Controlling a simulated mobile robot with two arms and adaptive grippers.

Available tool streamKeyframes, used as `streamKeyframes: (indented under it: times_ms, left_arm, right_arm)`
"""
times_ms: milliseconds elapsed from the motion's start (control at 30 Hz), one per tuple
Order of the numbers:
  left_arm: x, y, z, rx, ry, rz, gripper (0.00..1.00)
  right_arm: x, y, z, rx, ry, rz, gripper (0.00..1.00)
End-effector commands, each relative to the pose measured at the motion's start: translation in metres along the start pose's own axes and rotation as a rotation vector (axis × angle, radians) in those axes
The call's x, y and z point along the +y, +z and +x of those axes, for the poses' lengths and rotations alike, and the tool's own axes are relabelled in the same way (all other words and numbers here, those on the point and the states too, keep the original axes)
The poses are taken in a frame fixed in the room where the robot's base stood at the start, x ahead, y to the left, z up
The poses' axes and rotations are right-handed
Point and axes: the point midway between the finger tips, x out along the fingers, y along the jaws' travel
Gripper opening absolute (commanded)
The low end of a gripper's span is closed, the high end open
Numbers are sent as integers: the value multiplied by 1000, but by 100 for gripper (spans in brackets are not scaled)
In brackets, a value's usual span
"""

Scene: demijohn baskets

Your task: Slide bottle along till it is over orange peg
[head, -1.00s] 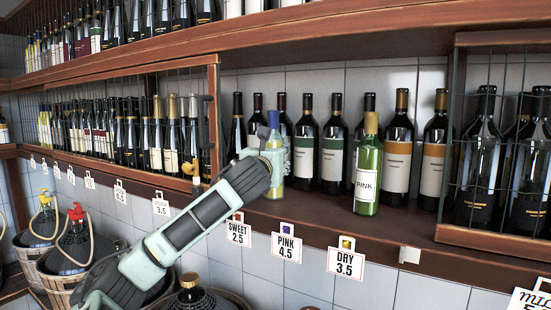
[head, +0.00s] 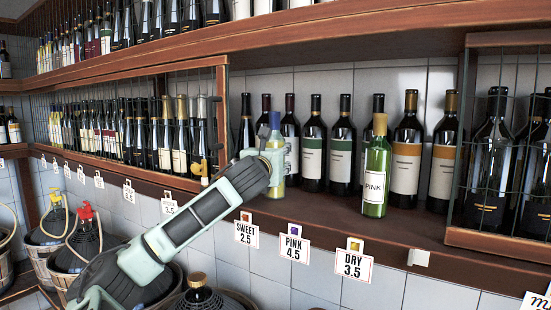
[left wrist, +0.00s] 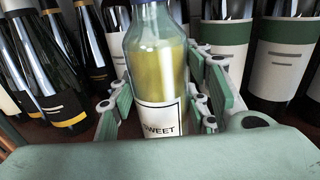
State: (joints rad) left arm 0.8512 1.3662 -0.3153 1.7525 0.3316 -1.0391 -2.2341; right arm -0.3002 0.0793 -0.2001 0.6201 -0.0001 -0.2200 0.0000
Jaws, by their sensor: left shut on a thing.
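The sweet bottle, a clear bottle of yellow wine with a blue cap (head: 276,168), stands upright on the shelf. My left gripper (head: 265,165) is shut around it, partly hiding it in the head view. In the left wrist view the bottle (left wrist: 157,70) with its SWEET label sits between the fingers (left wrist: 163,108). The orange-looking peg (head: 246,216) is at the top of the SWEET 2.5 tag on the shelf's front edge. The bottle is a little right of that peg, between it and the purple peg (head: 295,229) of the PINK tag. My right gripper is not in view.
Dark wine bottles (head: 314,145) line the back of the shelf. A wire-fronted rack (head: 222,120) ends just left of my gripper.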

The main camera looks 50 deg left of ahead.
Motion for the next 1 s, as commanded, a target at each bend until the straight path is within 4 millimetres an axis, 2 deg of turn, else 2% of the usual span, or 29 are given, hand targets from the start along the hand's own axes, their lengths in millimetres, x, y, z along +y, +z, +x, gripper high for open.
streamKeyframes:
  times_ms: [967, 1000]
  left_arm:
    - [12, 2, 4, -4, 1, 0, 0]
    - [12, 2, 4, -4, 1, 0, 46]
  right_arm:
    - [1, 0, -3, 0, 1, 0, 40]
    - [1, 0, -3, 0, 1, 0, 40]
